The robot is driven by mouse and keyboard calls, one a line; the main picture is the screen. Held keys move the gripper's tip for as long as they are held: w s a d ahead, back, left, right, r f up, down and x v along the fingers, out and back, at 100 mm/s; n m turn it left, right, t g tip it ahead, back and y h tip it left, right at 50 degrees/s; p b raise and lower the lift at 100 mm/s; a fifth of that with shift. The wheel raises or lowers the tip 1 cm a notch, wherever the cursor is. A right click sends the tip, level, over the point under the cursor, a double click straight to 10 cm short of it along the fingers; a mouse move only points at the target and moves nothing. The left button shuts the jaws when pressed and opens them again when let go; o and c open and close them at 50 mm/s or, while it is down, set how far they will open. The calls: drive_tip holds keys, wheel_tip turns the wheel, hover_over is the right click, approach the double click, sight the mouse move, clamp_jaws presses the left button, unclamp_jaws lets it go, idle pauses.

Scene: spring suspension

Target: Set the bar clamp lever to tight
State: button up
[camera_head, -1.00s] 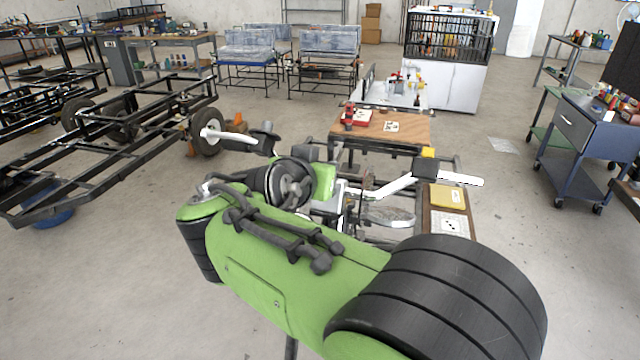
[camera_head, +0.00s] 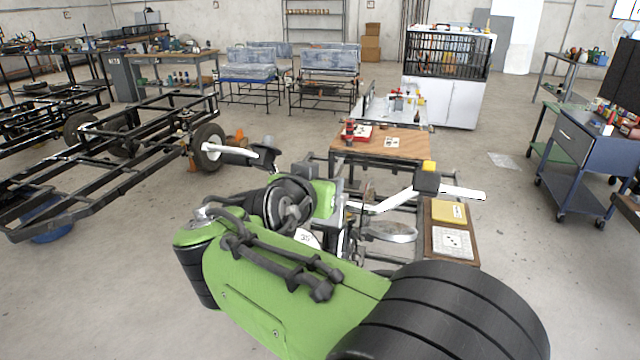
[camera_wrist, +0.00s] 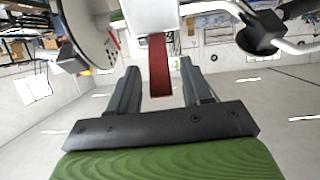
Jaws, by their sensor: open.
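A flat dark-red strip (camera_wrist: 159,68), likely the clamp lever, hangs below a pale metal block (camera_wrist: 150,14) in the wrist view. My gripper (camera_wrist: 160,85) is open, with one dark finger on each side of the strip. Gaps show between the strip and both fingers, and I cannot tell how deep it sits between them. In the head view my green arm hides the gripper's fingers and the strip. The clamp's bar and the lever's setting cannot be made out.
White bars with black blocks (camera_head: 427,182) flank my arm. In the wrist view, a grey disc (camera_wrist: 85,30) is at upper left and a black knob (camera_wrist: 262,35) at upper right. A wooden-topped table (camera_head: 380,148) stands beyond; open floor (camera_head: 520,250) lies right.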

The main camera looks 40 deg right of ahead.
drive_tip(key=p+v, duration=0.7)
drive_tip(key=v, duration=0.8)
drive_tip(key=shift+s+a+r, duration=0.2)
drive_tip(key=shift+a, duration=0.05)
drive_tip(key=s+a+f+n+g+y+p, duration=0.2)
drive_tip(key=s+a+f+n+y+p, duration=0.2)
drive_tip(key=s+n+y+p, duration=0.3)
drive_tip(key=s+n+y, duration=0.3)
drive_tip(key=n+y, duration=0.1)
drive_tip(key=y, duration=0.1)
drive_tip(key=shift+s+a+f+p, duration=0.15)
drive_tip(key=shift+a+p, duration=0.05)
drive_tip(key=shift+p, duration=0.15)
